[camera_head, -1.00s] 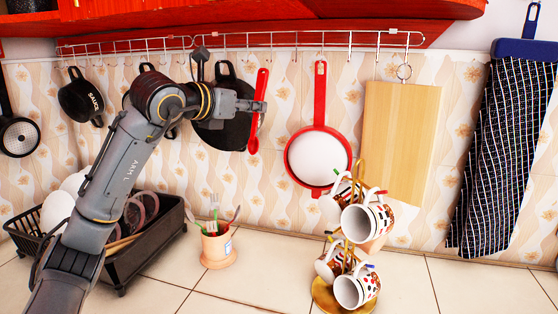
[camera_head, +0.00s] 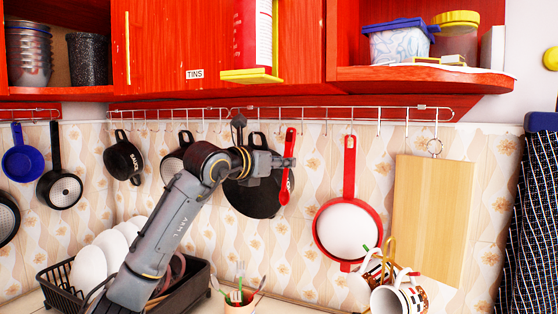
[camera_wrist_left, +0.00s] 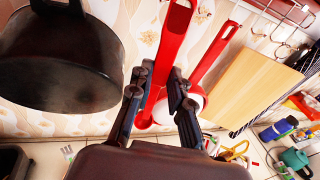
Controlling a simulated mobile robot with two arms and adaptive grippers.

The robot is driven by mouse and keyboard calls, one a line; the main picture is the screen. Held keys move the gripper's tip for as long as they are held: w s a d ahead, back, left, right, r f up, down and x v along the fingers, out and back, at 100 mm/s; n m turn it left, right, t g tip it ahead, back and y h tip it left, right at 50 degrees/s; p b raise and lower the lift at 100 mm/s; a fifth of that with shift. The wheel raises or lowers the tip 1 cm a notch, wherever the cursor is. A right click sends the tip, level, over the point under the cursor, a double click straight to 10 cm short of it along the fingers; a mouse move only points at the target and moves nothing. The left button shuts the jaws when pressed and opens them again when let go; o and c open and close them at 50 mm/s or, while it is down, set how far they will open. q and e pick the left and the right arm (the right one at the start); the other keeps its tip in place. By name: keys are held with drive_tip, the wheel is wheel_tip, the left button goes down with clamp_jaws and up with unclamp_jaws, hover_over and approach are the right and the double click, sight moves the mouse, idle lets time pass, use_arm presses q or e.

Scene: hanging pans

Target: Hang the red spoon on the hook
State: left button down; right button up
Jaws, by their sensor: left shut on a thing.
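The red spoon (camera_head: 290,138) is upright, its bowl down, in front of the black pan hanging on the wall. My left gripper (camera_head: 287,162) is shut on its handle. In the left wrist view the red handle (camera_wrist_left: 170,50) passes between the two fingers (camera_wrist_left: 158,98). The spoon's top end is close under the hooks of the wire rail (camera_head: 300,111). I cannot tell whether it touches a hook. My right gripper is not in view.
A red strainer (camera_head: 348,216) hangs to the right, then a wooden board (camera_head: 432,215). A black pan (camera_head: 255,195) hangs behind the spoon. Red cupboards (camera_head: 205,45) overhang the rail. A dish rack (camera_head: 195,283) and a mug stand (camera_head: 392,248) stand below.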

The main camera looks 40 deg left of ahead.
use_arm(q)
drive_tip(key=w+a+f+p, duration=0.1)
drive_tip(key=w+p, duration=0.2)
drive_tip(key=w, duration=0.3)
drive_tip(key=shift+w+a+f, duration=0.25)
drive_tip(key=shift+w+a, duration=0.05)
drive_tip(key=shift+w, duration=0.1)
idle(0.4)
idle(0.5)
drive_tip(key=c, duration=1.2)
unclamp_jaws()
drive_tip(key=shift+o, duration=0.2)
